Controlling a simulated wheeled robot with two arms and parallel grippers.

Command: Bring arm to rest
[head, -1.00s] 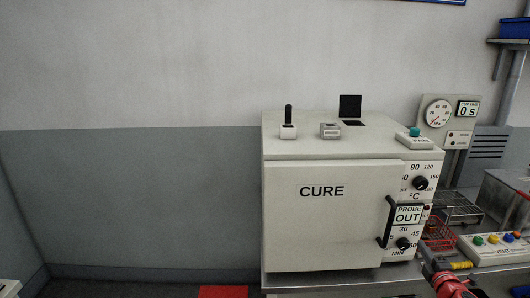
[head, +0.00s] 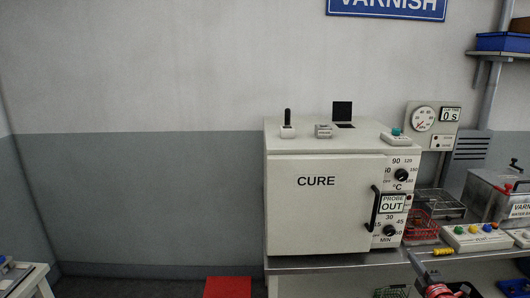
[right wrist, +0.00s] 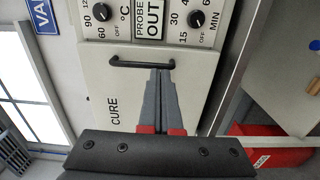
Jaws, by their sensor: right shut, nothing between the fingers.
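My right gripper (head: 416,262) shows at the bottom right of the head view, low in front of the bench edge. In the right wrist view its grey fingers (right wrist: 161,98) are together with nothing between them. They point toward the front of the white CURE oven (right wrist: 112,86), apart from it as far as I can tell. The oven (head: 322,205) stands on the bench with its door shut and a black handle (head: 374,208). Its display (head: 393,203) reads PROBE OUT. My left gripper is not in view.
A red wire basket (head: 421,227), a wire rack (head: 438,202), a button box (head: 477,237) and a metal varnish tank (head: 487,196) stand right of the oven. A red box (head: 228,287) is on the floor.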

